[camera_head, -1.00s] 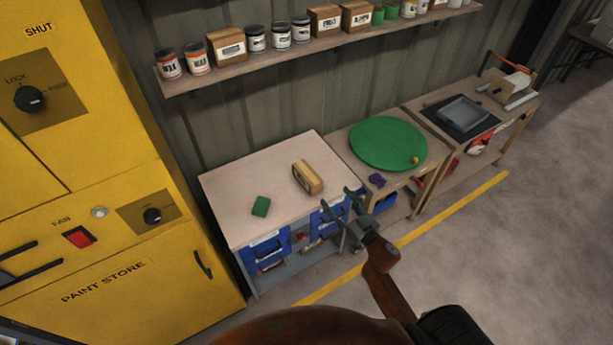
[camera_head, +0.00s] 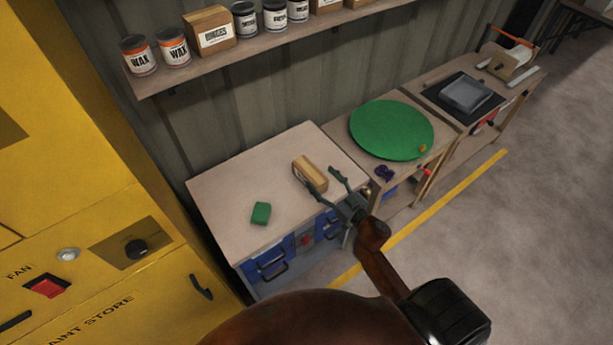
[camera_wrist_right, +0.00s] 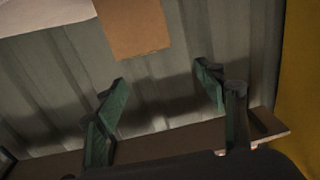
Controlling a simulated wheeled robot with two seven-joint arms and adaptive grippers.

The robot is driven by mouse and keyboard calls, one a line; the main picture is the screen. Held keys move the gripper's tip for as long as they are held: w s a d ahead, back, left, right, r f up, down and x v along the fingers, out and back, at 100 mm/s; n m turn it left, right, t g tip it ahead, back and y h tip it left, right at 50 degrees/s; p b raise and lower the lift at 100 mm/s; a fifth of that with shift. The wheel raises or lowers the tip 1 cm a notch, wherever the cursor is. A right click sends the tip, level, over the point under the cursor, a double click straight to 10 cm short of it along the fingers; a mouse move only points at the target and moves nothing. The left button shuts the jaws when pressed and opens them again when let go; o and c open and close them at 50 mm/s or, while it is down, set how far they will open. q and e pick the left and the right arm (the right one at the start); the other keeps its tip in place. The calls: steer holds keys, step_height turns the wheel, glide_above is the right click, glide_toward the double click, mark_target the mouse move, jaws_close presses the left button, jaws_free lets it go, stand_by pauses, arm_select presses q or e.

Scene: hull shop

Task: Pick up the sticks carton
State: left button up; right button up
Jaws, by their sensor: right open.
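A small tan carton (camera_head: 309,172) stands on the pale bench top near its right back part. Its markings are too small to read, so I cannot tell for sure that it is the sticks carton. My right gripper (camera_head: 320,177) is open and empty, with its fingertips at the carton's near right side in the head view. I cannot tell whether they touch it. My left gripper is not in view.
A green block (camera_head: 261,213) lies on the bench (camera_head: 235,185). A wall shelf (camera_head: 190,78) with cans and labelled boxes hangs above. A yellow paint-store cabinet (camera_head: 90,190) stands at left. A green round disc (camera_head: 390,130) covers the neighbouring table. The bench's left side is free.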

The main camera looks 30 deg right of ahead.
mark_target(321, 187)
step_height(321, 187, down, 4)
steer(key=b, duration=0.2)
steer(key=shift+f+b, duration=0.1)
steer(key=shift+b, duration=0.2)
steer(key=shift+f, duration=0.3)
steer(key=shift+w+f+b, duration=0.1)
steer(key=shift+w+b, duration=0.15)
steer(key=shift+b, duration=0.1)
steer(key=shift+w+a, duration=0.1)
steer(key=shift+w, duration=0.75)
steer(key=w, duration=0.3)
steer(key=w+b, duration=0.1)
steer(key=w, duration=0.1)
steer(key=shift+w+f, duration=0.2)
steer(key=shift+w, duration=0.2)
steer(key=c, duration=1.5)
